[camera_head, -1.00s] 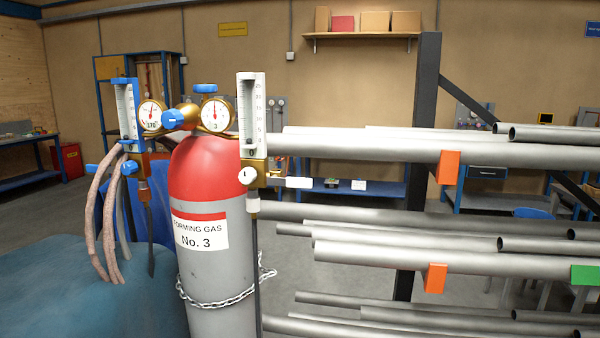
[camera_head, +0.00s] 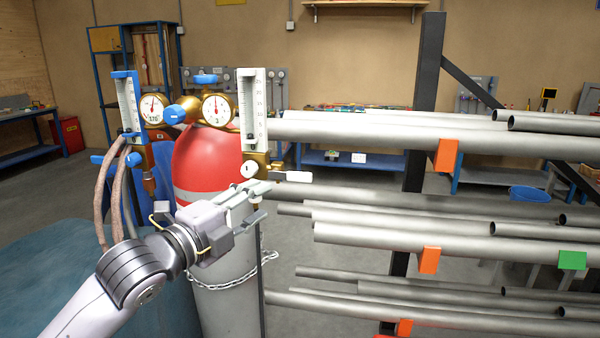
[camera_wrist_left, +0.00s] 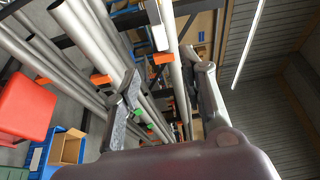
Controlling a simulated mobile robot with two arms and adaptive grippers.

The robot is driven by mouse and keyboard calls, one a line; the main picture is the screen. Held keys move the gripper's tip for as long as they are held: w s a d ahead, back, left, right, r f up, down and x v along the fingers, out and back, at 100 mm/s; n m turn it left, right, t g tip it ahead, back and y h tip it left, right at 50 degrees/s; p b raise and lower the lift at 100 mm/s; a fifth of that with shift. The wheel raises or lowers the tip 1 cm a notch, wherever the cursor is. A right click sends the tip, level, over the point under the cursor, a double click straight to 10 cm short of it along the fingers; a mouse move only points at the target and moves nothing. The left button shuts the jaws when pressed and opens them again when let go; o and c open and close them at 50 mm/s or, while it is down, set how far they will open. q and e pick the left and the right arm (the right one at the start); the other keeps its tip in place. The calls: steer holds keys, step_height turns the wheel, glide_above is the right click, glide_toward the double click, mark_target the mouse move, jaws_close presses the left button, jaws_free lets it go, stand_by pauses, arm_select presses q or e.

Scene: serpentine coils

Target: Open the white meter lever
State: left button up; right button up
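The white meter (camera_head: 252,108) is a tall scaled tube on a brass fitting, right of the red-topped gas cylinder (camera_head: 205,165). Its white lever (camera_head: 298,176) sticks out to the right, roughly level. My left gripper (camera_head: 262,201) is in front of the cylinder, below and left of the lever, and apart from it. In the left wrist view its two fingers (camera_wrist_left: 163,85) are spread with nothing between them. A small white piece (camera_wrist_left: 159,37) beyond the fingertips there may be the lever. My right gripper is not in view.
A blue-framed meter (camera_head: 130,105) with hoses stands left of the round gauges (camera_head: 217,110). A chain (camera_head: 235,281) loops around the cylinder. A rack of grey pipes (camera_head: 400,140) fills the right side, its pipe ends close behind the meter.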

mark_target(299, 178)
arm_select(q)
steer(key=p+x, duration=0.4)
steer(key=x, duration=0.9)
steer(key=shift+w+d+r+p, duration=0.15)
steer(key=shift+w+p, duration=0.05)
steer(key=shift+p, duration=0.1)
steer(key=shift+w+d, duration=0.4)
steer(key=shift+w, duration=0.15)
jaws_close()
